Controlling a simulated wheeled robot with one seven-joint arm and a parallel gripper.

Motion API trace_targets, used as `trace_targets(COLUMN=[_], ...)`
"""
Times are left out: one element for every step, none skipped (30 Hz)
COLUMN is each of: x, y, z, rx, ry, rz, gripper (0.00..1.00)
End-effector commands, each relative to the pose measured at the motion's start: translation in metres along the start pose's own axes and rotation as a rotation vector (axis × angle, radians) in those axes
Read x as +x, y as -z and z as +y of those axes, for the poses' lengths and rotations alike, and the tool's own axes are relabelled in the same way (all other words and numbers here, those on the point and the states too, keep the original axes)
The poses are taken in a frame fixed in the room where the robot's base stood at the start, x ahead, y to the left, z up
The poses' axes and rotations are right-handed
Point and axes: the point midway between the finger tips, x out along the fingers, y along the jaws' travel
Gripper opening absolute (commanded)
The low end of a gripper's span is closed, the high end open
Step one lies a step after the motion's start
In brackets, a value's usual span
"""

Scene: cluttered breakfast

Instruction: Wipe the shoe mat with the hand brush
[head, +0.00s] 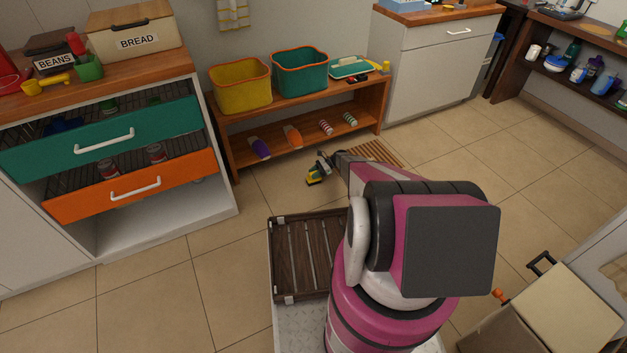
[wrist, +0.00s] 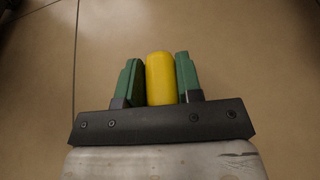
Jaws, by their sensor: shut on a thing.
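The hand brush shows its yellow handle (wrist: 161,80) in the wrist view, held between the two green fingers of my gripper (wrist: 158,60). In the head view, a yellow part of the hand brush (head: 314,181) shows low over the floor, at the end of my gripper (head: 320,167). The bristles cannot be made out. The shoe mat (head: 380,152), brown and slatted, lies on the floor before the low wooden bench, to the right of my gripper. My arm hides its near part. The wrist view shows only floor beyond the brush.
The wooden bench (head: 376,109) holds a yellow bin (head: 240,86) and a teal bin (head: 299,74), with several shoes on its lower shelf. Teal and orange drawers (head: 130,188) stick out at the left. A beige box (head: 572,303) stands at the lower right. Floor left of my gripper is clear.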

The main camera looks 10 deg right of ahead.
Motion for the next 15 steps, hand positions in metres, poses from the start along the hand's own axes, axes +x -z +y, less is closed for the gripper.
trace_targets(x=[-0.001,-0.002,-0.003,-0.003,-0.004,-0.005,-0.005,-0.006,-0.007,-0.007,-0.008,-0.009,-0.009,-0.010,-0.011], y=[-0.004,-0.005,-0.007,-0.008,-0.010,-0.012,-0.013,-0.015,-0.017,-0.018,-0.019,-0.021,-0.023,-0.024,-0.026], z=[0.001,0.001,0.001,0.001,0.001,0.000,0.000,0.000,0.000,0.000,0.000,0.000,0.000,0.000,0.000], rx=[0.000,0.000,0.000,0.000,0.000,0.000,0.000,0.000,0.000,0.000,0.000,0.000,0.000,0.000,0.000], ry=[0.000,0.000,0.000,0.000,0.000,0.000,0.000,0.000,0.000,0.000,0.000,0.000,0.000,0.000,0.000], rz=[0.000,0.000,0.000,0.000,0.000,0.000,0.000,0.000,0.000,0.000,0.000,0.000,0.000,0.000,0.000], gripper=[0.09,0.09,0.09,0.09,0.09,0.09,0.09,0.09,0.09,0.09,0.09,0.09,0.09,0.09,0.09])
